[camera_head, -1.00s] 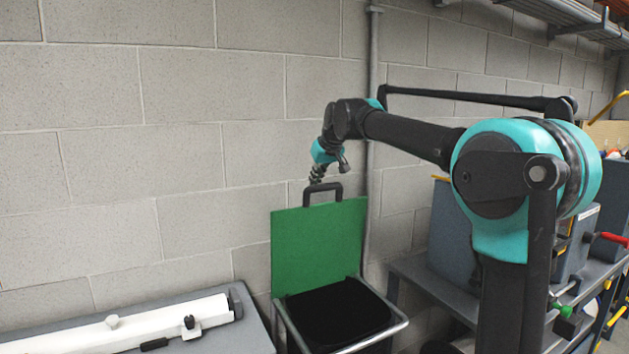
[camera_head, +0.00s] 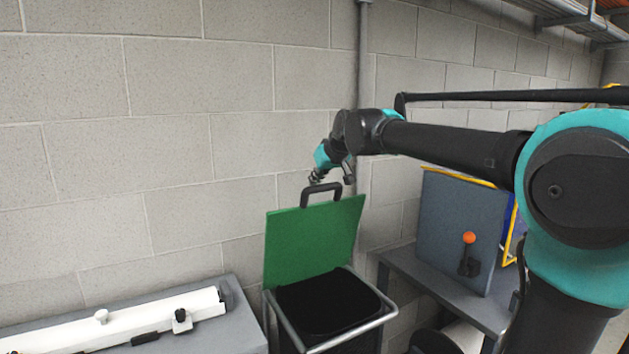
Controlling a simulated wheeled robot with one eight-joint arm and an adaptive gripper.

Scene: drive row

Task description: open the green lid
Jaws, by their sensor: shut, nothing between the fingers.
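The green lid (camera_head: 312,240) stands raised at the back of a black bin (camera_head: 322,304), tilted close to upright. The bin's dark opening shows below it. The lid's black handle (camera_head: 321,189) sits on its top edge. My gripper (camera_head: 317,181) is just above and behind the handle, shut and empty. Its fingertips are partly hidden by the handle, and I cannot tell whether they touch it.
A metal frame (camera_head: 374,324) surrounds the bin. A grey bench (camera_head: 240,335) with a white rail (camera_head: 140,325) is at the left. A grey table (camera_head: 440,290) with a blue-grey panel and an orange-knobbed lever (camera_head: 469,240) is at the right. A block wall with a vertical pipe stands behind.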

